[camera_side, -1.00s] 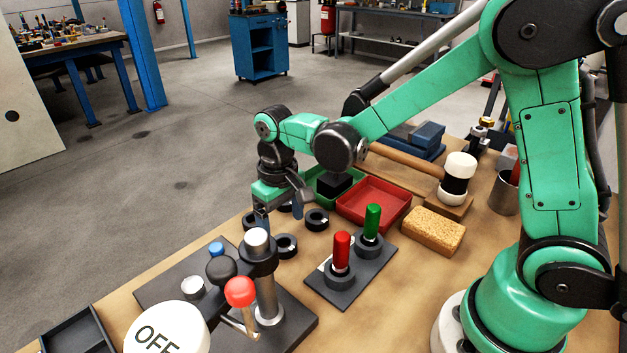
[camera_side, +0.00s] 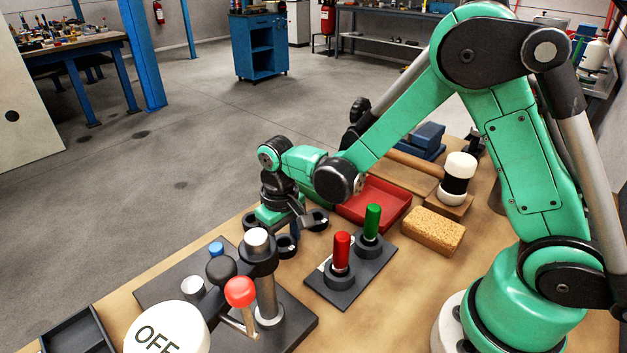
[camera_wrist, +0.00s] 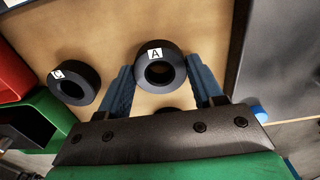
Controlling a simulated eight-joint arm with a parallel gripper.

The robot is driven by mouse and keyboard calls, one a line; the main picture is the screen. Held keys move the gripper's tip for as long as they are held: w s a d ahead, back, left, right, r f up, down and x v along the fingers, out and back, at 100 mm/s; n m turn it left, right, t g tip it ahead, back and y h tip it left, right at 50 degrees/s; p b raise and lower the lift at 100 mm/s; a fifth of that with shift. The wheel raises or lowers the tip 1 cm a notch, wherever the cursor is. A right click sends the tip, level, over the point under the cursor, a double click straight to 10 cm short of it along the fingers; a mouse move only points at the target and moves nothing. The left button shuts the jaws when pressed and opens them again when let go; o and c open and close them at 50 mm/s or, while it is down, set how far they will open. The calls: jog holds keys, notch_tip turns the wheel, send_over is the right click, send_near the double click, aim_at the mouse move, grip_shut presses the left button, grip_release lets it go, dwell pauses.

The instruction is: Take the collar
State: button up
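Several black ring collars lie on the tan bench top. In the wrist view, a collar marked A (camera_wrist: 160,54) is framed between the blue fingers of my gripper (camera_wrist: 161,64). The gripper is open, with a finger on either side of this collar; I cannot tell whether they touch it. A collar marked L (camera_wrist: 75,86) lies to the left, outside the fingers. Another collar (camera_wrist: 166,110) is mostly hidden by the gripper body. In the side view, my gripper is low over the collars, with one collar (camera_side: 286,246) just in front and another (camera_side: 317,221) to its right.
A red tray (camera_side: 374,203) lies to the right of my gripper. A dark plate with a red handle (camera_side: 341,252) and a green handle (camera_side: 372,222) stands in front of it. A post fixture with a red knob (camera_side: 240,291) stands nearer the camera. A sponge (camera_side: 433,231) lies further right.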

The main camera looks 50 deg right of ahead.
grip_shut()
notch_tip(320, 180, up, 8)
jog(key=shift+f, duration=0.25)
dwell(0.3)
